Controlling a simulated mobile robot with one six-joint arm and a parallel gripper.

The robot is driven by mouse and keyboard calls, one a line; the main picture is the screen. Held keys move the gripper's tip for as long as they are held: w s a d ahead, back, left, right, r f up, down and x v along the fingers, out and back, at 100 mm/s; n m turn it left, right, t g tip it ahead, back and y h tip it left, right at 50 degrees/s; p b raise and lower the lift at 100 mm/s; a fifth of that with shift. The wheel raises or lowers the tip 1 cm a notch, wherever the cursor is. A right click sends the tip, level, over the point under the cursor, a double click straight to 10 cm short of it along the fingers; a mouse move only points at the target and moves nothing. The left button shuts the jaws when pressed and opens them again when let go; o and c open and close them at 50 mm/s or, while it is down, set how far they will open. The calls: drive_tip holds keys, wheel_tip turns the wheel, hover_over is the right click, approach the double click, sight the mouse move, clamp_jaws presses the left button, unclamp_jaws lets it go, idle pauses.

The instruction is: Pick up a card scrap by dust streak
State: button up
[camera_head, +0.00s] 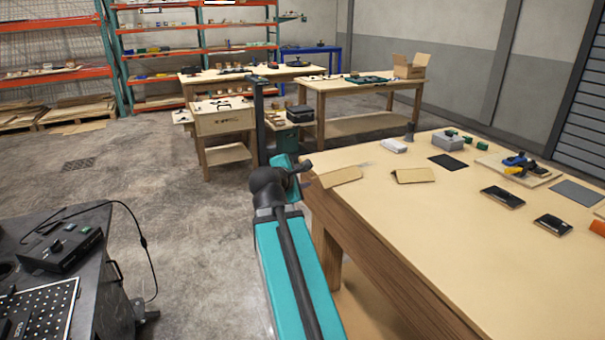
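One tan card scrap (340,178) lies near the left edge of the wooden workbench (400,228). A second, folded-looking card scrap (414,176) lies to its right on the same top. A faint greyish mark, possibly the dust streak (364,163), shows just behind and between the two scraps, closer to the left one. My gripper (304,167) is small and dark at the end of my teal arm. It is just left of the left scrap, by the bench's edge. Its fingers are too small to read, and I cannot tell whether it touches the scrap.
On the bench are a white block (393,146), a grey box (448,141), a black pad (448,162), two dark flat devices and a blue-yellow tool (517,165). A dark console table (95,262) with a looping cable stands at front left. Open floor (190,210) lies between.

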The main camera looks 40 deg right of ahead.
sight(337, 174)
drive_tip(key=shift+w+d+f+p, duration=0.2)
drive_tip(key=shift+d+p, duration=0.3)
drive_tip(key=shift+p, duration=1.4)
drive_tip(key=p+x, duration=0.2)
drive_tip(key=x, duration=0.9)
drive_tip(key=shift+f, duration=0.15)
drive_tip(key=shift+w, duration=0.1)
clamp_jaws()
